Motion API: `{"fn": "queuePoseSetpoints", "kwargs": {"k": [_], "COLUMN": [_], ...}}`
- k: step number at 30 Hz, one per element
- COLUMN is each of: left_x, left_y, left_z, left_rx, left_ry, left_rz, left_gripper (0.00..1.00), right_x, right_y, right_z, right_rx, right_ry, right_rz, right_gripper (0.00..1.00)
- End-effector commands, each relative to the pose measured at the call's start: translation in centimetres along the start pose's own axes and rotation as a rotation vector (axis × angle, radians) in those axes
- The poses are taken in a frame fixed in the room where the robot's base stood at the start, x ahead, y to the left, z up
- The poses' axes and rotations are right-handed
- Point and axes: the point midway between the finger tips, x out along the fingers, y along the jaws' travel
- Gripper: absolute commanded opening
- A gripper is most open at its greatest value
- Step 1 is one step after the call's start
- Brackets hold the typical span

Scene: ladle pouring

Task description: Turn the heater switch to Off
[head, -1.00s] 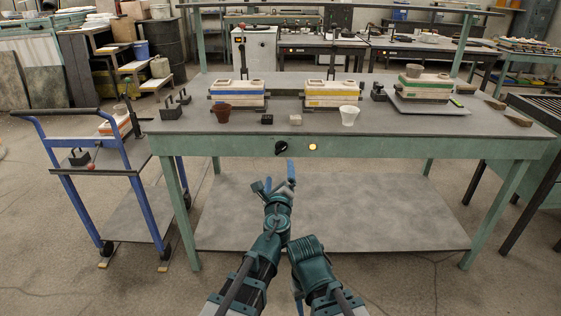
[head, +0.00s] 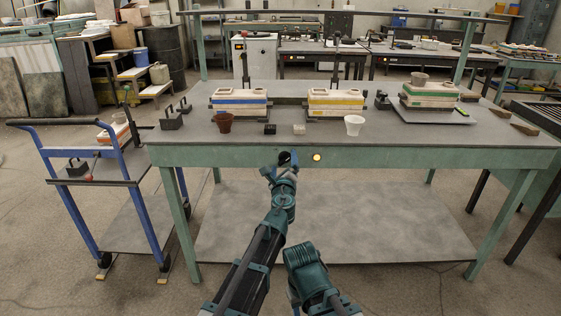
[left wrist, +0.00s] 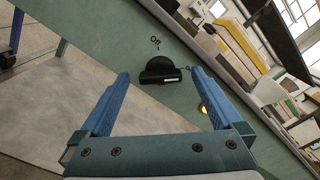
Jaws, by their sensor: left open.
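The heater switch (left wrist: 161,71) is a black round knob with a white mark on the green front rail of the workbench. It sits between the two blue fingers of my left gripper (left wrist: 158,98) in the left wrist view, just beyond their tips, and I cannot tell that they touch it. In the head view my left gripper (head: 279,167) reaches up to the rail and partly hides the knob (head: 285,157). It is open. The indicator light (head: 317,157) right of the knob glows yellow; it also shows in the left wrist view (left wrist: 204,109). My right gripper is not visible.
On the workbench top (head: 350,146) stand several stacked moulds, a brown cup (head: 224,122), a white cup (head: 354,125) and two small blocks. A blue trolley (head: 70,160) stands at the left. A lower shelf (head: 330,220) lies under the bench.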

Motion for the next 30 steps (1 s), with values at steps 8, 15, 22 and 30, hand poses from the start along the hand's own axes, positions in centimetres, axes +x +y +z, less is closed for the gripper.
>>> {"fn": "queuePoseSetpoints", "kwargs": {"k": [8,15,22,30], "left_x": [0.85,0.82,0.81,0.80], "left_y": [-0.13,-0.12,-0.11,-0.10], "left_z": [-0.13,-0.12,-0.12,-0.11], "left_rx": [0.000,0.000,0.000,-0.010], "left_ry": [0.001,0.001,0.000,0.000], "left_rz": [-0.001,0.000,0.000,0.000], "left_gripper": [1.00,0.75,0.33,0.14], "right_x": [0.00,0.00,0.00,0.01], "right_y": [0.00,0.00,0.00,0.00], "right_z": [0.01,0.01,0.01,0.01], "right_rx": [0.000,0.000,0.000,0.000], "right_ry": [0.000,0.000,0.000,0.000], "right_rz": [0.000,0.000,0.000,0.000], "right_gripper": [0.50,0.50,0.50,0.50]}}
